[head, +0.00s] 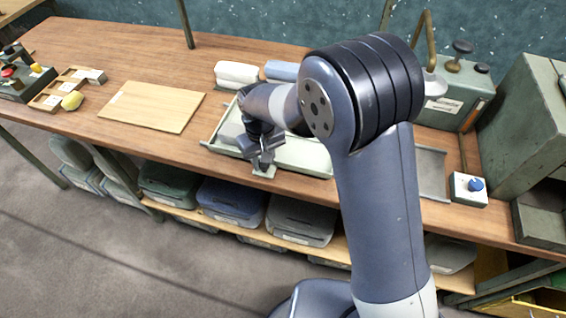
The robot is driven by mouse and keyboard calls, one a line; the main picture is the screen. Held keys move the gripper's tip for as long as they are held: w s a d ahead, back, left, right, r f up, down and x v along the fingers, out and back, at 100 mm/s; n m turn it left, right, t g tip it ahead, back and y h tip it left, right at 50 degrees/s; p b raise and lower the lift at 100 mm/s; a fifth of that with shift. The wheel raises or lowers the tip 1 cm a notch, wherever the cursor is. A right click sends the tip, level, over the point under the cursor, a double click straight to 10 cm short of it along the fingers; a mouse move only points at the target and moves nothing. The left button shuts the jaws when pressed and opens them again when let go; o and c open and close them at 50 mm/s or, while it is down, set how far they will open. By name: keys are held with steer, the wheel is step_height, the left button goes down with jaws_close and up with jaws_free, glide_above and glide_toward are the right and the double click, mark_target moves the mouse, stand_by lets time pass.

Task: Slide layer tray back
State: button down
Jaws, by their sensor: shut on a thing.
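A pale green, shallow layer tray (305,158) lies on the wooden table, its front rim near the table's front edge. A small pale tab (264,172) sticks out at the middle of its front side. My gripper (263,167) points down at this tab and is shut on it. A grey flat piece (230,133) shows in the left part of the tray. My arm hides much of the tray's middle, back and right end, and the jaws' contact is small in the picture.
A wooden board (152,107) lies left of the tray. Rolled white (236,72) and blue (282,70) cloths lie behind it. A grey metal plate (431,172), a box with a blue knob (468,189) and a green machine (455,92) stand right. Bins (232,200) sit below.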

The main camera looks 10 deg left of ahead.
steer(key=shift+w+a, duration=0.1)
steer(key=shift+a, duration=2.6)
steer(key=shift+r, duration=0.1)
steer(key=c, duration=1.1)
jaws_free()
steer(key=shift+a, duration=0.15)
steer(key=shift+c, duration=0.2)
steer(key=shift+o, duration=0.4)
step_height(320, 180, up, 11)
steer(key=b, duration=0.1)
steer(key=shift+f, duration=0.2)
